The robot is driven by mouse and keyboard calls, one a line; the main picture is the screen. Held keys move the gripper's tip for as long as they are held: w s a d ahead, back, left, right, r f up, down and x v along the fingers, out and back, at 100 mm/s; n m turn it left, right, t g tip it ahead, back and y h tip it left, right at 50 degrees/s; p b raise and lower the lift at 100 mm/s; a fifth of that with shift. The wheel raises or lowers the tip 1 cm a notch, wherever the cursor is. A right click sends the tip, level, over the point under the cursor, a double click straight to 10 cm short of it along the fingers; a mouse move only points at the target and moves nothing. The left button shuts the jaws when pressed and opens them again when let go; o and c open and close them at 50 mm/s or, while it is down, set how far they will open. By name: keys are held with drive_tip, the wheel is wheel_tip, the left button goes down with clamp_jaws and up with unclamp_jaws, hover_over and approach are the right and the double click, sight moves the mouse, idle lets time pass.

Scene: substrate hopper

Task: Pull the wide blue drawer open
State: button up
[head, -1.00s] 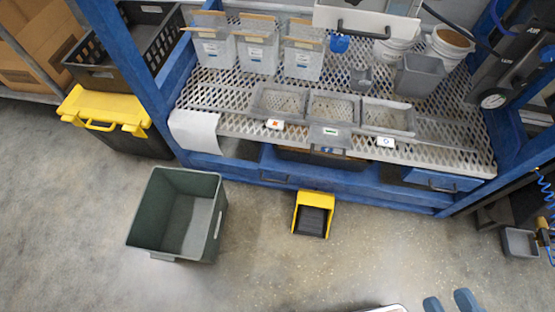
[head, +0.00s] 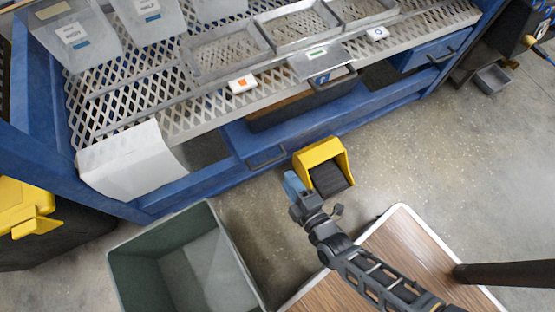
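The blue drawer (head: 250,143) sits low under the mesh bench, with a dark bar handle (head: 268,157) near the left of its front. It looks shut, or nearly so. The yellow pedal partly hides the lower edge of the blue front. My gripper (head: 294,184) has blue fingertips. In the picture it is just below and right of the handle, apart from it, beside the yellow pedal. The fingers are seen nearly in line, so their gap is hidden. I see nothing held.
A yellow pedal (head: 322,166) stands on the floor right by my gripper. A green-grey bin (head: 120,268) stands at lower left. A smaller blue drawer (head: 425,52) with a handle is at the right. A dark box (head: 300,107) sits under the bench edge. Bare floor lies right.

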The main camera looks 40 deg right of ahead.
sight(274, 160)
drive_tip(key=w+d+f+n+b, duration=0.1)
drive_tip(key=w+f, duration=0.1)
drive_tip(key=w, duration=0.2)
drive_tip(key=w+d+f+b, duration=0.1)
drive_tip(key=w+f+b, duration=0.1)
drive_tip(key=w+f, duration=0.1)
drive_tip(key=w+d+f+n+b, duration=0.1)
drive_tip(key=w+f+b, duration=0.1)
drive_tip(key=w+f, duration=0.1)
drive_tip(key=shift+w+f+n+h, duration=0.25)
drive_tip(key=shift+w+n+h, duration=0.05)
drive_tip(key=shift+w, duration=0.6)
clamp_jaws()
drive_tip(key=shift+s, duration=0.1)
